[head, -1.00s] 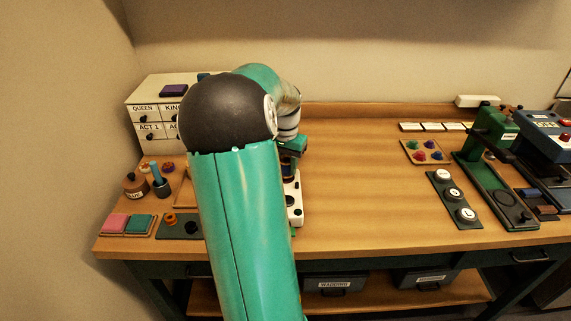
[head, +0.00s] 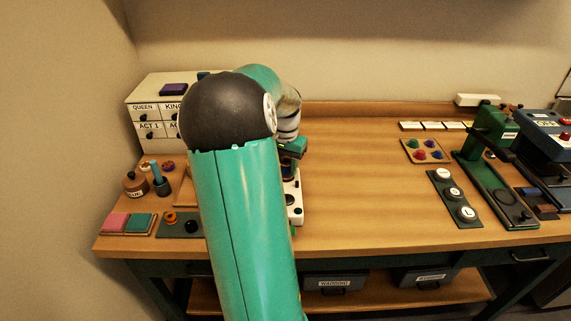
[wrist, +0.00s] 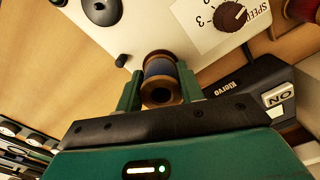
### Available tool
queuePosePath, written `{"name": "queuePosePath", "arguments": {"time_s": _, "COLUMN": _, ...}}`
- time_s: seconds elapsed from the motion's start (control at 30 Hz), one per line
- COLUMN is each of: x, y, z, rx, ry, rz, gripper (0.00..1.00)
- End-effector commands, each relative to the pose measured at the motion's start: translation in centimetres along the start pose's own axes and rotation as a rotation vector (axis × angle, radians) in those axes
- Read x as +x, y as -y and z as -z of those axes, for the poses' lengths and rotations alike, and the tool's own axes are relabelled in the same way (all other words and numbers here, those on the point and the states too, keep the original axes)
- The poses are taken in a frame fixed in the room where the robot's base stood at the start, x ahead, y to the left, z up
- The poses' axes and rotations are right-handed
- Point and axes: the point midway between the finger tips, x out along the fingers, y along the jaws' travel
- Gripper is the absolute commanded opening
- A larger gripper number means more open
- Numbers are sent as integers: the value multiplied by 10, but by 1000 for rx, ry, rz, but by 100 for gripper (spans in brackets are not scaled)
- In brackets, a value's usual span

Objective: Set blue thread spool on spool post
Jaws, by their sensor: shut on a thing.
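The blue thread spool (wrist: 158,68) shows in the wrist view between the two fingers of my gripper (wrist: 160,90). It has dark blue thread and brown wooden ends, one end facing the camera. My gripper is shut on it, with a green finger on each side. The spool is in front of a white machine (wrist: 150,25) with a speed dial; I cannot tell whether they touch. I cannot make out the spool post in either view.
A white drawer cabinet (head: 143,112) stands at the back left. A glue pot (head: 135,187) and pink and teal pads (head: 128,223) are at the front left. A green press (head: 490,160) and a button panel (head: 454,199) stand on the right. The table middle (head: 355,180) is clear.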

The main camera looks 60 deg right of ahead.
Motion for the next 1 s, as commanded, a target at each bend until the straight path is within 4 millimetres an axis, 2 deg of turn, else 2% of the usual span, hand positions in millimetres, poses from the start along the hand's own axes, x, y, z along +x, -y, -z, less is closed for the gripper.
{"name": "queuePosePath", "arguments": {"time_s": 0.17, "x": 3, "y": 0, "z": 0, "rx": 0, "ry": 0, "rz": 0, "gripper": 15}}
{"name": "queuePosePath", "arguments": {"time_s": 0.2, "x": 3, "y": 0, "z": 0, "rx": 0, "ry": 0, "rz": 0, "gripper": 43}}
{"name": "queuePosePath", "arguments": {"time_s": 0.23, "x": 3, "y": 0, "z": 0, "rx": 0, "ry": 0, "rz": 0, "gripper": 46}}
{"name": "queuePosePath", "arguments": {"time_s": 0.57, "x": 1, "y": 0, "z": 0, "rx": 0, "ry": -1, "rz": 1, "gripper": 46}}
{"name": "queuePosePath", "arguments": {"time_s": 1.0, "x": -30, "y": 0, "z": 0, "rx": 0, "ry": -2, "rz": 1, "gripper": 46}}
